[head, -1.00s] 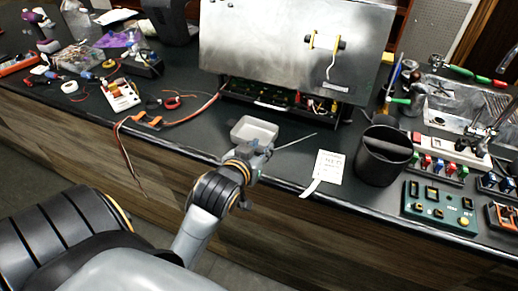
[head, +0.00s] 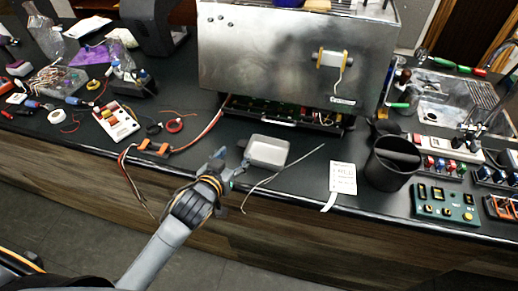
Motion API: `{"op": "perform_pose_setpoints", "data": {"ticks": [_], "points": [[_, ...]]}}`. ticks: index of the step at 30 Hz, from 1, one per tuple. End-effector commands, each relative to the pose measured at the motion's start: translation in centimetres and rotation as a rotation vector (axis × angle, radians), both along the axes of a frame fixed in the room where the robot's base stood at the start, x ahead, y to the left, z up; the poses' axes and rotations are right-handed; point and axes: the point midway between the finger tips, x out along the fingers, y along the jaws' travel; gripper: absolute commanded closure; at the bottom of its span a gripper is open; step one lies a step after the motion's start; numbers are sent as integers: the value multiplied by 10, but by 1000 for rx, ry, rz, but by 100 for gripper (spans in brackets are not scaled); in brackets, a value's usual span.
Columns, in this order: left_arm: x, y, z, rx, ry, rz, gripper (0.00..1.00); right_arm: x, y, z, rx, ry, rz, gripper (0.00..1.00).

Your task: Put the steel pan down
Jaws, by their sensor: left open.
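The steel pan (head: 268,152), a small shallow rectangular tray, sits on the dark counter in front of the brewer (head: 290,55). It appears flat on the surface. A thin bent wire or rod (head: 285,170) lies beside it, reaching toward the front edge. My left gripper (head: 231,165) is open just left of the pan, near its left edge. I cannot tell whether a finger still touches the pan. My right gripper is not in view.
A white tag (head: 343,178) and a black bin (head: 392,163) stand to the right, with a green control board (head: 445,204) beyond. Orange clamps and wires (head: 153,147) lie to the left. Some bare counter surrounds the pan.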

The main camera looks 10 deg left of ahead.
Motion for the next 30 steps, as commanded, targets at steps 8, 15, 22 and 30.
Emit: {"op": "perform_pose_setpoints", "data": {"ticks": [8, 15, 22, 30], "points": [[33, -3, -13, 0, 1, 1, 41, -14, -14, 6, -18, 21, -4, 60], [54, -4, -20, 1, 0, 2, 41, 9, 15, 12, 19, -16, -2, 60], [81, -7, -32, 1, 0, 2, 41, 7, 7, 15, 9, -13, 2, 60], [85, -8, -35, 0, 0, 1, 41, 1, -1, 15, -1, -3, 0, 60]]}}
